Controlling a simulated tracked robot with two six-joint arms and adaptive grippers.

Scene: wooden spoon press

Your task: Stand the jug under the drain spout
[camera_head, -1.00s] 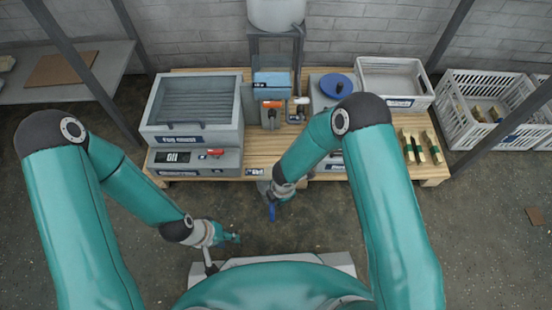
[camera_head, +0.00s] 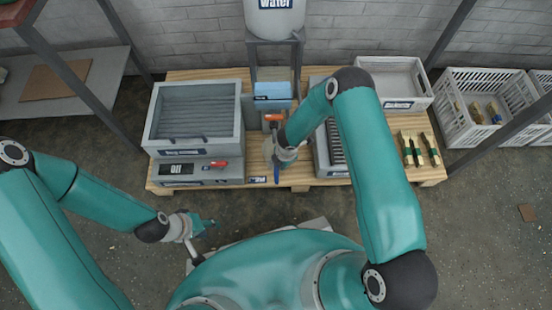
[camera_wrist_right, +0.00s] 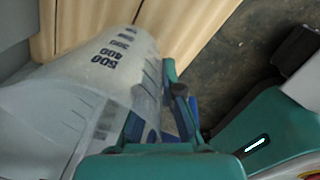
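The jug (camera_wrist_right: 118,65) is a clear measuring jug with dark graduation numbers, large in the right wrist view and tilted in that picture. My right gripper (camera_wrist_right: 165,115) has its fingers on either side of the jug's handle side and appears shut on it. In the head view my right gripper (camera_head: 278,166) is over the front middle of the bench, with the jug (camera_head: 267,149) mostly hidden by it. An orange-handled valve (camera_head: 274,118) is just behind. I cannot make out the drain spout. My left gripper (camera_head: 205,224) hangs over the floor, apart from everything; its fingers are too small to judge.
A wooden bench (camera_head: 299,184) carries a grey basin (camera_head: 195,112) at left, a slatted grey unit (camera_head: 333,148) at right and a white tray (camera_head: 394,82) behind. A water tank (camera_head: 275,18) stands above. White crates (camera_head: 470,125) are at right.

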